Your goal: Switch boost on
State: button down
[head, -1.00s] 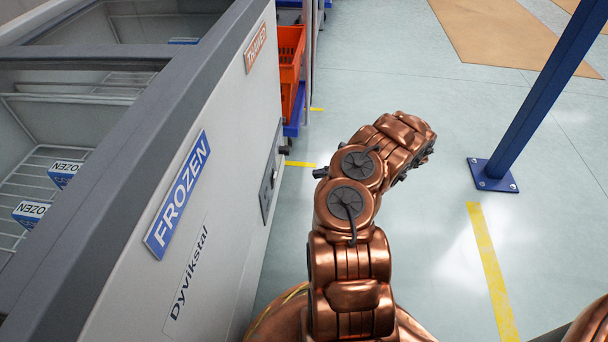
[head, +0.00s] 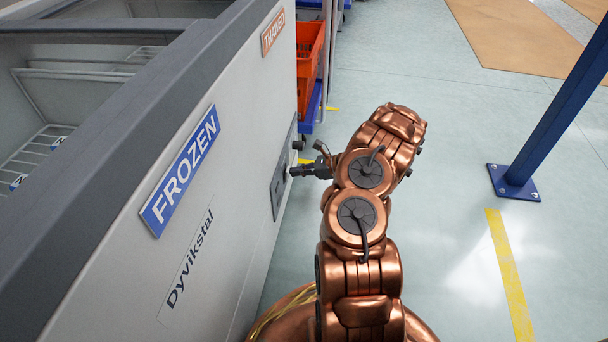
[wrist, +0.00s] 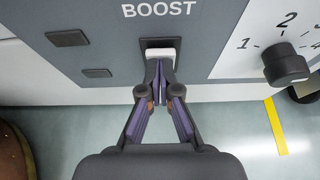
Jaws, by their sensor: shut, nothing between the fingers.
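The boost switch (wrist: 160,53) is a white rocker in a dark recess, under the word BOOST on a grey control panel (wrist: 105,25) in the wrist view. My gripper (wrist: 158,72) is shut and empty, its fingertips together at the lower edge of the white rocker. They appear to touch it or be very close; I cannot tell which. The fingertips hide the lower part of the recess. In the head view my gripper (head: 292,171) reaches left to the dark panel (head: 279,178) on the freezer's side.
A black dial (wrist: 286,65) with numbers sits right of the switch. Two dark rectangular pieces (wrist: 67,39) are at left. The freezer (head: 235,190) carries FROZEN and THAWED signs. A blue post (head: 560,100) stands at right, with open floor between.

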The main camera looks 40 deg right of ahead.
jog(key=shift+a+r, duration=0.1)
dwell(0.3)
jog(key=shift+w+a+g+h+p, duration=0.15)
jog(key=shift+w+g+h+p, duration=0.2)
jog(key=shift+p, duration=0.65)
jog(key=shift+s, duration=0.1)
jog(key=shift+r+p, duration=0.65)
jog(key=shift+r, duration=0.2)
